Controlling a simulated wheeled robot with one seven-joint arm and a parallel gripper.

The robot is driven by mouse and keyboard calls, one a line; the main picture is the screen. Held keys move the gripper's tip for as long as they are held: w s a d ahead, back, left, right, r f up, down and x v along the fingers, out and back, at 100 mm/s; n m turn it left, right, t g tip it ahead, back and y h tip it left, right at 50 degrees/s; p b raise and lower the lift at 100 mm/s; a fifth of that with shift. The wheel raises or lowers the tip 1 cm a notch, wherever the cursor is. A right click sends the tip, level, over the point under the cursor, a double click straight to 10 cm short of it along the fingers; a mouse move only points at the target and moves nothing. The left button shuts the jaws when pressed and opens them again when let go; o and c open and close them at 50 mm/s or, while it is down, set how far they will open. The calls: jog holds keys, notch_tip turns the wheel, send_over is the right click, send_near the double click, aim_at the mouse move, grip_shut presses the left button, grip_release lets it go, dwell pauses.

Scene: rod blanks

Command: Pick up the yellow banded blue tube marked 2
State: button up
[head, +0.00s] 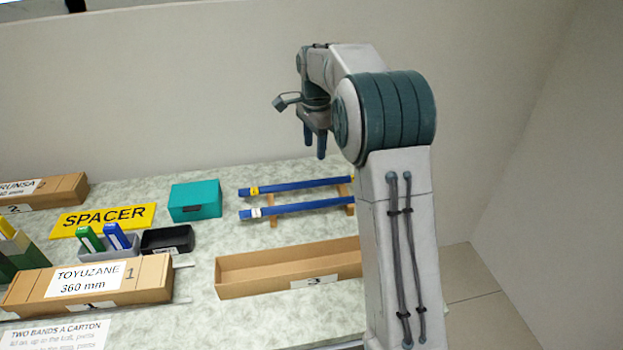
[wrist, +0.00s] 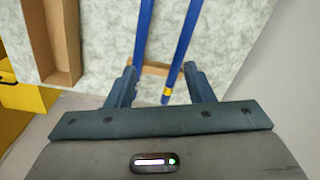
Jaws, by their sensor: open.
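The yellow banded blue tube (head: 295,186) lies level on a wooden rack, the farther of two blue tubes, with its yellow band near its left end. A mark on the band is too small to read surely. In the wrist view the yellow banded tube (wrist: 188,42) is the right one, its banded end appearing between the fingers. My gripper (head: 314,146) is open and empty, high above the rack with fingers pointing down; it also shows in the wrist view (wrist: 160,72). The other blue tube (head: 300,208) has a white band and lies parallel and nearer.
An open cardboard carton (head: 232,275) marked 3 lies in front of the rack. A teal box (head: 195,201), a yellow SPACER sign (head: 103,219), a black tray (head: 167,240) and a pen holder (head: 122,250) stand left. A closed carton (head: 150,285) lies front left.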

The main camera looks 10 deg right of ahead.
jog(key=w+f+m, duration=0.3)
jog(key=w, duration=0.2)
jog(key=p, duration=0.1)
send_over(312, 181)
jog(key=shift+m, duration=0.3)
notch_tip(312, 181, down, 9)
jog(key=shift+w+a+r, duration=0.1)
jog(key=shift+w, duration=0.05)
jog(key=shift+f+p, duration=0.35)
jog(key=shift+f, duration=2.25)
grip_shut()
